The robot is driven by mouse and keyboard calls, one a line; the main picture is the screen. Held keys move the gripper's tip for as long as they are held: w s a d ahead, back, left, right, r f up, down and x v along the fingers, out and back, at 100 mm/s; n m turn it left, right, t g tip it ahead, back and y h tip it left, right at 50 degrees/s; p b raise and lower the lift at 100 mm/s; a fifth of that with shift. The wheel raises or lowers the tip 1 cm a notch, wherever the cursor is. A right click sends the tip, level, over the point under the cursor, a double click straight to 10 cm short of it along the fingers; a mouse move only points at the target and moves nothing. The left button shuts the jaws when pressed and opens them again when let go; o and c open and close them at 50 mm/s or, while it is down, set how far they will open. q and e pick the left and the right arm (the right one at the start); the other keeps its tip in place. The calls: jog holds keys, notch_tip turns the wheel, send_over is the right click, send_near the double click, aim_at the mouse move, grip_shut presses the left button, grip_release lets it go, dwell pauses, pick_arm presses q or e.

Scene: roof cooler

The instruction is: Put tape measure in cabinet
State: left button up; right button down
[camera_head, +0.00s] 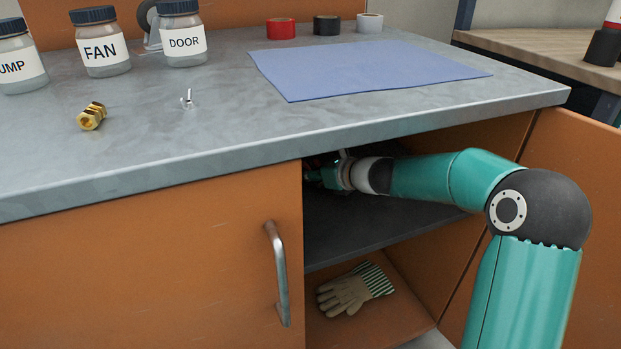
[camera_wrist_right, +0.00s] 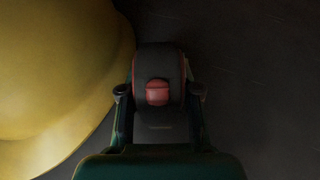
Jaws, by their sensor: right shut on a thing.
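The tape measure (camera_wrist_right: 158,64), dark with red edges and a red button, sits between the fingers of my right gripper (camera_wrist_right: 160,93) in the right wrist view. The gripper is shut on it. In the head view my right arm reaches into the open right side of the orange cabinet (camera_head: 150,270), above its dark inner shelf (camera_head: 345,236). The gripper's end is hidden there behind the cabinet front, and the tape measure does not show. I cannot tell whether the tape measure touches the shelf. My left gripper is not in view.
A large rounded yellow object (camera_wrist_right: 50,80) is close left of the gripper in the wrist view. A glove (camera_head: 350,289) lies in the lower compartment. The open cabinet door (camera_head: 570,190) stands at the right. Jars (camera_head: 105,45), tape rolls (camera_head: 281,29) and a blue mat (camera_head: 360,70) are on the worktop.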

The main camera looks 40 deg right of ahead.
jog(key=shift+f, duration=0.2)
jog(key=c, duration=0.8)
grip_release()
jog(key=shift+s+f, duration=0.1)
jog(key=p+v, duration=0.3)
jog(key=v, duration=0.8)
jog(key=shift+s+r, duration=0.25)
jog(key=shift+s, duration=0.2)
